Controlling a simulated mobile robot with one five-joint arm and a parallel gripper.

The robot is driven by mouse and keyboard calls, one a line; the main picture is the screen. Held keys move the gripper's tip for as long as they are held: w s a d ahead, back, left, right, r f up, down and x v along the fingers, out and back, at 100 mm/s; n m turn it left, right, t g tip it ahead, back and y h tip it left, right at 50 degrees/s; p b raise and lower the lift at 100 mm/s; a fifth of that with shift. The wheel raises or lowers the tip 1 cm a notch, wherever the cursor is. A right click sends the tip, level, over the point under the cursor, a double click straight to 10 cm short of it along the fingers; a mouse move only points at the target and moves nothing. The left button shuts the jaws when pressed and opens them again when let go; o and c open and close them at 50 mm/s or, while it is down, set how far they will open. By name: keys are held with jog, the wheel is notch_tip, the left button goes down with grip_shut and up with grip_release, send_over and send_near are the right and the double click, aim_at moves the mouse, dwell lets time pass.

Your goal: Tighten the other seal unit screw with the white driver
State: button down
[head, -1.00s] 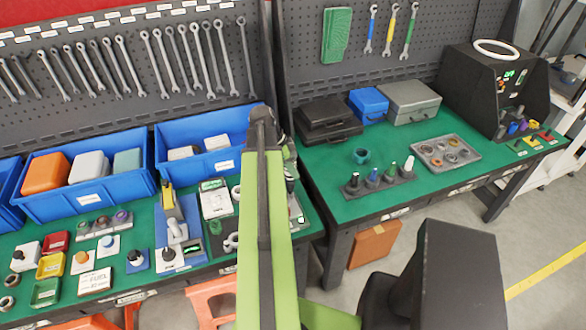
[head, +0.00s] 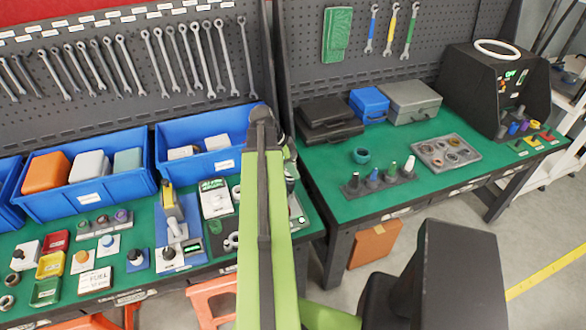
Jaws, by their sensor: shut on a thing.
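My green arm (head: 264,230) rises through the middle of the head view and hides part of the left bench. My gripper's fingertips are hidden behind it, so what they hold does not show. A white-topped tool (head: 409,165), possibly the white driver, stands upright at the right end of a dark rack (head: 380,188) on the right bench. Black, blue and green-topped tools stand beside it. I cannot tell for sure which thing is the seal unit; part of a metallic object (head: 298,210) shows just right of my arm. No screw can be made out.
Blue bins (head: 90,188) line the back of the left bench, with small coloured parts in front. The right bench (head: 330,190) holds a grey ring tray (head: 447,163), cases (head: 410,105) and a black machine (head: 490,90). Its front left is clear. An orange stool (head: 212,290) stands below.

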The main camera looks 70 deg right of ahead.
jog(key=shift+f+b, duration=1.4)
jog(key=shift+f, duration=0.05)
dwell(3.5)
jog(key=shift+r, duration=0.15)
notch_tip(320, 180, up, 5)
jog(key=p, duration=0.5)
jog(key=shift+f, duration=0.2)
